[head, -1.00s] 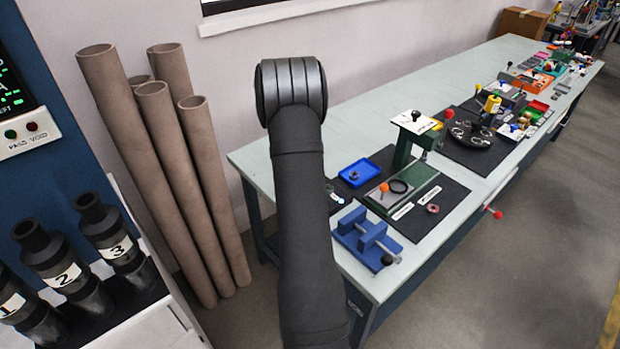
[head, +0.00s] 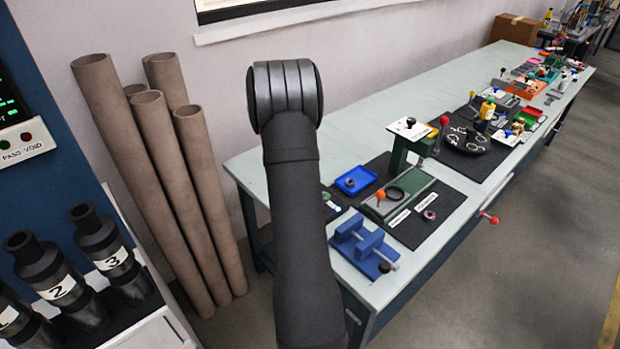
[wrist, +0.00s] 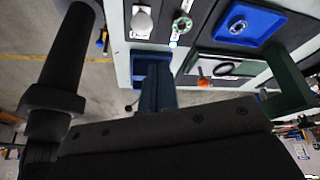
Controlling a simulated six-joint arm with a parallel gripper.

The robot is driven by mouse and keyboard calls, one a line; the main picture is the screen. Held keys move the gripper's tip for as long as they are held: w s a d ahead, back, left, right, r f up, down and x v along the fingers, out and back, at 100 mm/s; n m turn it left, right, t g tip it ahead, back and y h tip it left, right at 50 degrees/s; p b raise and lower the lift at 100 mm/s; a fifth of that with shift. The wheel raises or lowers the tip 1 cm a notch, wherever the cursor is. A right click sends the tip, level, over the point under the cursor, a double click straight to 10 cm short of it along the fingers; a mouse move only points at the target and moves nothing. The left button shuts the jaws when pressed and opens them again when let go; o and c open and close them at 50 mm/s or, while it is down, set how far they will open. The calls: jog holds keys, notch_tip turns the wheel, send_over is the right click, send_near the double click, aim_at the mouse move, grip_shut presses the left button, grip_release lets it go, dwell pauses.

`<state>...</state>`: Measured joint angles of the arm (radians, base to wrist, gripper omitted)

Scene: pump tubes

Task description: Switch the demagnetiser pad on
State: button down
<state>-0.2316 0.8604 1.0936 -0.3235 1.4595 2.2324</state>
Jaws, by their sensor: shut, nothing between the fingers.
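No thing is clearly recognisable as the demagnetiser pad. My arm hides part of this area in the head view. My gripper (wrist: 165,125) appears as a dark, screwed body across the bottom of the wrist view. It is shut and empty, with its fingertips not distinct. It is hidden behind my arm in the head view.
A blue vise (head: 362,246) stands at the bench's near end. Beyond it are a green fixture with an orange knob (head: 380,195), a blue tray (head: 355,180) and a green press (head: 400,155). Brown tubes (head: 140,180) lean on the wall at left. Floor right of the bench is clear.

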jog(key=shift+w+a+r, duration=0.45)
jog(key=shift+a+r, duration=0.15)
jog(key=shift+r, duration=0.25)
jog(key=shift+d, duration=0.1)
jog(key=shift+t+y, duration=0.7)
jog(key=shift+y, duration=0.1)
jog(key=s+d+f, duration=0.1)
jog(key=f, duration=0.1)
jog(key=s+d+f, duration=0.2)
jog(key=f, duration=0.1)
jog(key=s+d+f, duration=0.1)
jog(key=d+f, duration=0.1)
jog(key=f, duration=0.1)
jog(key=shift+s+d, duration=0.15)
jog(key=shift+s, duration=0.25)
jog(key=shift+s+d+f+t+y, duration=0.35)
jog(key=shift+s+f, duration=0.15)
jog(key=shift+s, duration=0.15)
jog(key=shift+s+d+f+t+y, duration=0.35)
jog(key=shift+s+f, duration=0.15)
jog(key=shift+s, duration=0.15)
jog(key=shift+s+f+t+y, duration=0.1)
jog(key=shift+t+y, duration=0.2)
